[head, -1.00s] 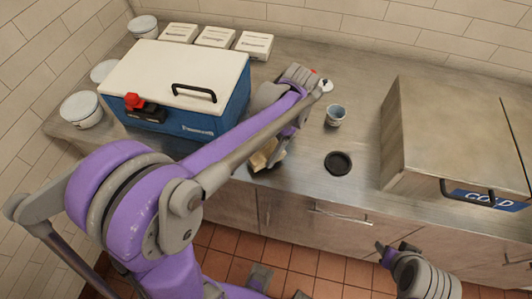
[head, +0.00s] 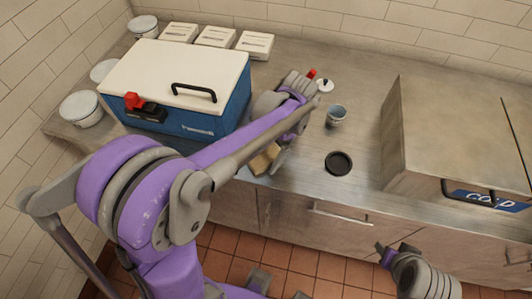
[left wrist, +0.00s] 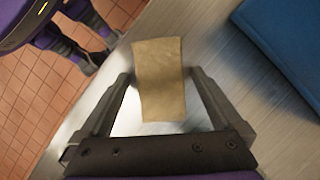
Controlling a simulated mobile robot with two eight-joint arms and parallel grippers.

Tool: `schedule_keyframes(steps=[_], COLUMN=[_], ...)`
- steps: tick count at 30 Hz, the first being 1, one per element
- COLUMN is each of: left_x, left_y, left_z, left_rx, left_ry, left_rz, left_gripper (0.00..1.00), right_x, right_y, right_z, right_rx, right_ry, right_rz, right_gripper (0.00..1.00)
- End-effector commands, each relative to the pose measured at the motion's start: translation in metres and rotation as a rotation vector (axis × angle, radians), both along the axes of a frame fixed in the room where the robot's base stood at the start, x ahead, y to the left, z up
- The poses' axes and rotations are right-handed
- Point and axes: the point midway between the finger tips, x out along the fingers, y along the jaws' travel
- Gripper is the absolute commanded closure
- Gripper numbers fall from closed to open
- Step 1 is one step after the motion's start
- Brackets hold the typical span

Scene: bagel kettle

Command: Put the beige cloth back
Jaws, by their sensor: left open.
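The beige cloth (head: 262,160) lies at the counter's front edge, below the blue cooler, partly hidden by my left arm in the head view. In the left wrist view the cloth (left wrist: 160,85) is a flat tan rectangle. My left gripper (left wrist: 160,74) is open, with one finger on each side of the cloth and gaps between. In the head view the left fingers are mostly hidden by the arm near the cloth. My right gripper (head: 394,251) is low at the right, in front of the cabinets, away from the cloth; its jaw opening is unclear.
The blue cooler (head: 200,122) with a white lid stands behind my left arm. A small cup (head: 336,115), a black round dish (head: 339,162) and a red-topped item (head: 311,74) are on the counter. The COLD box (head: 435,130) stands right.

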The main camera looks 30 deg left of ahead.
Motion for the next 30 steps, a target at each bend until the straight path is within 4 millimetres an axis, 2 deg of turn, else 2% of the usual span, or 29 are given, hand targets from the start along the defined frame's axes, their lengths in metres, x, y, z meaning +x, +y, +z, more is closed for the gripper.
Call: schedule_keyframes(steps=[5, 12, 18, 24, 30], left_x=[0.007, 0.024, 0.035, 0.039, 0.039], left_y=[-0.004, -0.015, -0.021, -0.024, -0.024], left_z=[0.021, 0.07, 0.101, 0.113, 0.113], left_rx=[-0.001, 0.0, 0.0, 0.0, 0.0], left_ry=[0.0, 0.0, 0.0, 0.0, 0.0], left_rz=[-0.002, -0.001, -0.001, 0.0, 0.0], left_gripper=[0.0, 0.0, 0.0, 0.0, 0.0], right_x=[0.001, 0.003, 0.004, 0.004, 0.004], right_y=[0.0, 0.0, 0.0, 0.0, 0.0], right_z=[0.004, 0.008, 0.011, 0.012, 0.012], right_rx=[0.0, 0.0, 0.0, 0.0, 0.0], right_ry=[-0.003, -0.005, -0.007, -0.007, -0.007], right_rz=[0.0, 0.0, 0.0, 0.0, 0.0], right_gripper=[0.5, 0.5, 0.5, 0.5, 0.5])
